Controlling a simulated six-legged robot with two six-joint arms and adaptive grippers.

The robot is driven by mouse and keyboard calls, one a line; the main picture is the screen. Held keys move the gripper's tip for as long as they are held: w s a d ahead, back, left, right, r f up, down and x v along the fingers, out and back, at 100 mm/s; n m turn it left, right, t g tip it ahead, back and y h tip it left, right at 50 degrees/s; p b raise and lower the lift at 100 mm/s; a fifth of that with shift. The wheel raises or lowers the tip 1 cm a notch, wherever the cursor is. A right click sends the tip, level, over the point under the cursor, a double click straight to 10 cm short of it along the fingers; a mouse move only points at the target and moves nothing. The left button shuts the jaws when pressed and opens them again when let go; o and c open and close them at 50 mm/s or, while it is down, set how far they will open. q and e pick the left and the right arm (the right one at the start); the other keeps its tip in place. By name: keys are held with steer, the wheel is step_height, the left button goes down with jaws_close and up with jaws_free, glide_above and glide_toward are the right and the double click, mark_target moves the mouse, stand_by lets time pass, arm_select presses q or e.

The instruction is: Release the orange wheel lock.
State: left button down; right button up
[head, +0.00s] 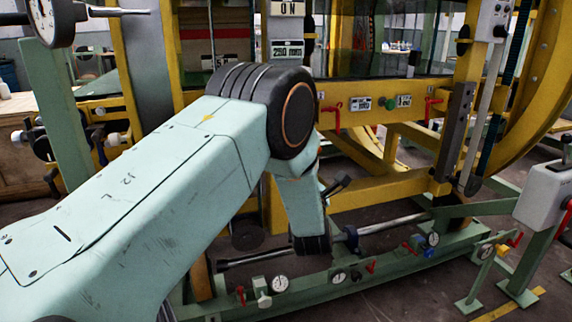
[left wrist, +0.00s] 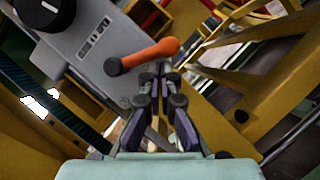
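An orange handle (left wrist: 146,56), rounded at both ends, lies slantwise across the edge of a grey box (left wrist: 95,50) in the left wrist view. I take it to be the wheel lock; I cannot make it out in the head view. My left gripper (left wrist: 158,74) points at the handle, its fingertips just below the handle's middle in the picture. The fingers draw close together at the tips, and I cannot tell whether they touch the handle. In the head view my left arm hides most of the work area, and its gripper is not clear. My right gripper is not in view.
The grey box carries a black knob (left wrist: 45,12) and a small label. The yellow frame (head: 385,185) with a large curved ring (head: 535,90) fills the right. Red levers (head: 332,116) and gauges (head: 280,283) line its beams. A grey box (head: 545,190) stands far right.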

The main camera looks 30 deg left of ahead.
arm_select(q)
steer(key=shift+w+d+r, duration=0.25)
steer(key=shift+w+d, duration=0.05)
stand_by(0.5)
stand_by(0.3)
